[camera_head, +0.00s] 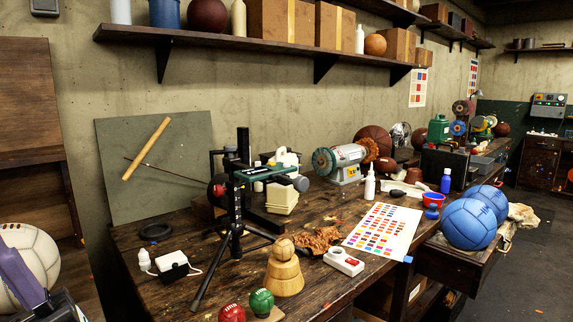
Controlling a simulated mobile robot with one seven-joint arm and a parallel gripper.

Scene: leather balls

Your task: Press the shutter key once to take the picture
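A small white box (343,261) with a red panel or key on top lies on the wooden bench, left of the colour chart. I cannot tell whether it is the shutter key. A black tripod-like stand (236,228) with a horizontal dark head (265,174) stands behind and left of it. A camera body on it is not clear to me. A purple and dark part at the lower left edge seems to be my arm. No gripper fingertips show, and nothing of mine touches the white box.
The workbench (130,236) is crowded. A wooden form (284,275), a red ball (232,313) and a green ball (261,302) stand near the front edge.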

